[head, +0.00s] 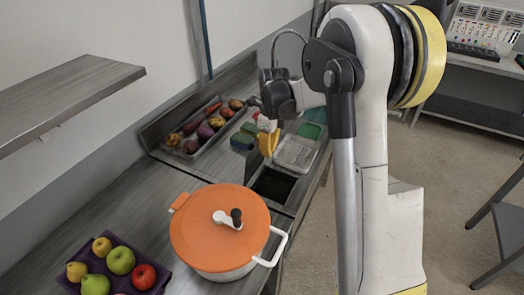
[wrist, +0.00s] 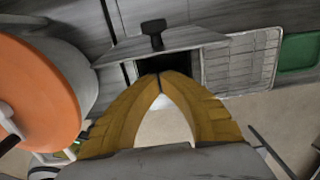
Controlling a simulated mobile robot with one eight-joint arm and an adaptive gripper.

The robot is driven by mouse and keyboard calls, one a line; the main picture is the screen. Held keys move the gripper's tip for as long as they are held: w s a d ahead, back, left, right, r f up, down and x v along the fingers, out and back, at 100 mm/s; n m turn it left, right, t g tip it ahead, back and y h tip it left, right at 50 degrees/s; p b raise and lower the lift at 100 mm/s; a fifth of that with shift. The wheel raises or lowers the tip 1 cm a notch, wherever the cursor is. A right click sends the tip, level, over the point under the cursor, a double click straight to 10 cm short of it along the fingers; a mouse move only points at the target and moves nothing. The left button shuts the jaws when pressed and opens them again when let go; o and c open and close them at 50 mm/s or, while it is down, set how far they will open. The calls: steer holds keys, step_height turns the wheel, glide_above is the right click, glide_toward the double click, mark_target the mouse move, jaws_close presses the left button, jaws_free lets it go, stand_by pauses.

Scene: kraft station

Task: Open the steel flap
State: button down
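The steel flap (wrist: 180,42) shows in the wrist view as a grey panel with a black handle (wrist: 153,30) standing on it. A dark opening (wrist: 190,62) shows along its near edge, so the flap looks tilted, though its exact angle is hard to tell. In the head view the dark opening (head: 272,186) lies in the counter. My gripper (wrist: 160,75) has its yellow fingertips together, with nothing seen between them, in front of the opening and apart from the handle. It also shows in the head view (head: 268,143), above the counter; the arm hides part of it.
An orange-lidded pot (head: 215,240) stands close to the opening's near side. A wire rack (head: 297,152) lies beyond the opening, with green and blue containers near it. A tray of vegetables (head: 190,142) is at the back, and a purple fruit tray (head: 85,262) at front left.

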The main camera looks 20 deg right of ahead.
step_height(320, 180, up, 10)
steer(key=p, duration=0.2)
steer(key=shift+w+a+f, duration=0.15)
steer(key=shift+w+a, duration=0.05)
steer(key=shift+a, duration=0.1)
steer(key=s+a+n+t+b, duration=0.1)
steer(key=s+a+n+b, duration=0.2)
steer(key=s+n, duration=0.3)
steer(key=s+a+f+n+t+b, duration=0.1)
steer(key=s+a+n+t+b, duration=0.1)
steer(key=s+n, duration=0.5)
steer(key=s+a+n+t+b, duration=0.2)
steer(key=s+a+n+b, duration=0.1)
steer(key=s+a+n, duration=0.2)
steer(key=shift+s+a+f+n+b, duration=0.1)
steer(key=shift+s+f+n+b, duration=0.1)
steer(key=shift+s+n, duration=0.6)
steer(key=shift+s+a+f+n+b, duration=0.1)
steer(key=shift+s+f+n+b, duration=0.2)
steer(key=shift+n, duration=0.9)
steer(key=s+f+n, duration=0.1)
steer(key=n, duration=0.1)
steer(key=s+a+f+n+t+b, duration=0.1)
steer(key=s+n, duration=0.1)
steer(key=s+f+n, duration=0.2)
steer(key=shift+a+t+b, duration=0.25)
steer(key=shift+t+b, duration=0.05)
steer(key=shift+t, duration=0.1)
steer(key=shift+d, duration=0.1)
